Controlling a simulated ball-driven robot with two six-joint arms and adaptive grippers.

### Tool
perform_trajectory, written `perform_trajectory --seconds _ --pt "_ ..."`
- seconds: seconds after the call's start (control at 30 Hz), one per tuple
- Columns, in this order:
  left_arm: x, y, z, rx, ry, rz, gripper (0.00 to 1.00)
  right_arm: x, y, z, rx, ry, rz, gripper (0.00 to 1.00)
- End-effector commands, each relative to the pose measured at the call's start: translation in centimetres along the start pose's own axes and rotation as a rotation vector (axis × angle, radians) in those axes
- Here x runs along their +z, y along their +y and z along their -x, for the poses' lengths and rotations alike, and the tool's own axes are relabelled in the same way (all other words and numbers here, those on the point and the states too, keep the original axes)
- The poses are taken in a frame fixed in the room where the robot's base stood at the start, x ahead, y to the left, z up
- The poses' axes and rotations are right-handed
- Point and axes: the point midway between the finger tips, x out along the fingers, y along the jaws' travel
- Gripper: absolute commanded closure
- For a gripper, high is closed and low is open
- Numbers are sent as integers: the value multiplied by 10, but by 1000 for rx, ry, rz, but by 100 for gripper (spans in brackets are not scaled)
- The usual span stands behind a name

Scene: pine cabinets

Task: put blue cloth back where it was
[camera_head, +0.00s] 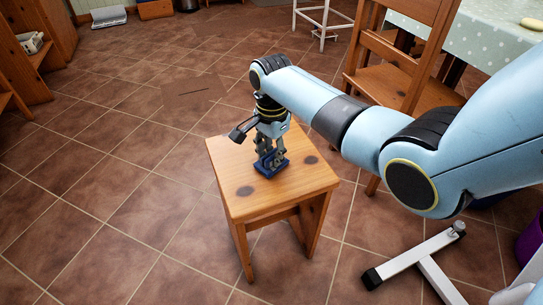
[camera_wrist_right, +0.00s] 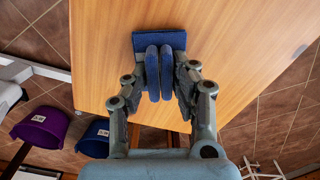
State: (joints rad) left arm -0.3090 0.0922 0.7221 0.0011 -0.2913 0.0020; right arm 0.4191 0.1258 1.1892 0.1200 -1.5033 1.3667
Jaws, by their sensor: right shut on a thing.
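The blue cloth (camera_head: 271,166) is on the top of a small wooden stool (camera_head: 240,208) in the head view. My right gripper (camera_head: 269,158) is above it, pointing down, shut on the cloth. The cloth appears to touch the stool top. My left gripper is not in view.
A wooden chair (camera_head: 385,75) and a table with a dotted cloth (camera_head: 480,38) stand at the right. A purple bucket (camera_wrist_right: 41,127) and a blue bucket (camera_wrist_right: 94,138) show in the wrist view. Tiled floor (camera_head: 110,215) left of the stool is clear.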

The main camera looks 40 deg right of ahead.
Motion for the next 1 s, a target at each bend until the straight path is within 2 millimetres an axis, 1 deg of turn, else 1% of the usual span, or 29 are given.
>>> perform_trajectory --seconds 0.1,0.2,0.23,0.4,0.63,0.73,0.87,0.93,1.0 --pt "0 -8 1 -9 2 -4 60 0 0 2 0 0 0 100" --pt "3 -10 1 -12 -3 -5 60 0 0 0 0 0 0 100" --pt "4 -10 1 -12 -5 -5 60 0 0 0 0 0 0 73" --pt "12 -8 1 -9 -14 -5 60 0 0 0 0 0 0 52" --pt "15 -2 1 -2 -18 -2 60 0 0 0 0 0 0 52" --pt "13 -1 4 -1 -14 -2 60 0 0 6 0 0 0 52" --pt "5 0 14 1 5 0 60 0 -1 29 -5 1 0 52" --pt "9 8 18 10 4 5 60 0 -1 45 -6 1 0 52" --pt "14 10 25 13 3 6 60 0 -1 62 -5 1 0 52"
